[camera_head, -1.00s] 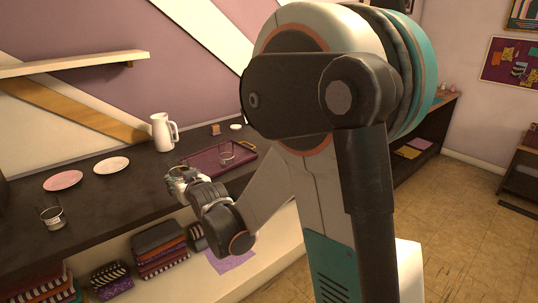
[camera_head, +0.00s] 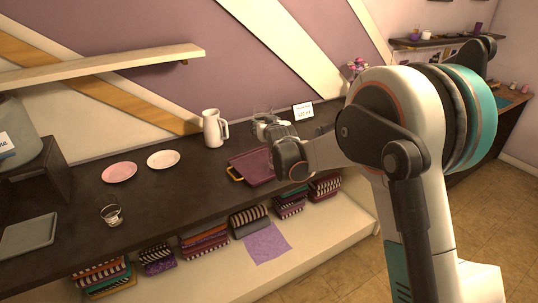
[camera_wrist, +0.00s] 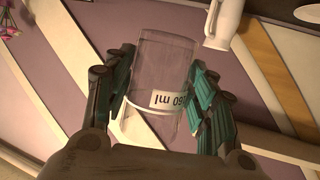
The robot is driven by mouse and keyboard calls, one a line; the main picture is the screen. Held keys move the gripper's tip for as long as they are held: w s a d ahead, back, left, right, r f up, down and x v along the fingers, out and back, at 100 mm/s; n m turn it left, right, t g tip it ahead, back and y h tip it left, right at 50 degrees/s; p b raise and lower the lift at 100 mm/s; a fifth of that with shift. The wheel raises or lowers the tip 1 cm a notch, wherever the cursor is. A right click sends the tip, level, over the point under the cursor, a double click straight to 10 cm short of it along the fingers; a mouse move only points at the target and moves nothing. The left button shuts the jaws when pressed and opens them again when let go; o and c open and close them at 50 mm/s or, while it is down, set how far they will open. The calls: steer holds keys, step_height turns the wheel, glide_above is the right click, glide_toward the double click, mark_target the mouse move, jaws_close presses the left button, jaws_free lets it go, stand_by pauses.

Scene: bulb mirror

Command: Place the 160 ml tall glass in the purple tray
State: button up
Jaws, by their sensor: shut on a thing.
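A clear tall glass (camera_wrist: 162,85) is between the fingers of my gripper (camera_wrist: 160,92) in the wrist view. Its white label shows part of "60 ml", upside down. In the head view my gripper (camera_head: 265,127) is raised above the back of the counter, behind the purple tray (camera_head: 248,166). The glass is hard to make out there. The tray lies flat on the dark counter with a yellow handle at its left end. My arm hides its right part, so I cannot tell what stands there.
A white pitcher (camera_head: 212,130) stands left of the tray. Pink (camera_head: 119,172) and cream (camera_head: 163,158) plates lie further left. A short glass (camera_head: 111,214) stands near the front edge. A white card (camera_head: 303,111) stands behind my arm. Folded cloths (camera_head: 205,238) fill the lower shelf.

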steer(key=a, duration=0.4)
steer(key=b, duration=0.3)
glide_above(255, 175)
steer(key=shift+n, duration=0.3)
step_height(255, 175, down, 14)
steer(key=shift+w+r, duration=0.1)
steer(key=shift+f+b, duration=0.65)
steer(key=shift+f, duration=1.95)
steer(key=shift+r, duration=0.1)
steer(key=o, duration=0.8)
steer(key=shift+f, duration=0.25)
steer(key=o, duration=0.4)
steer(key=shift+r, duration=0.1)
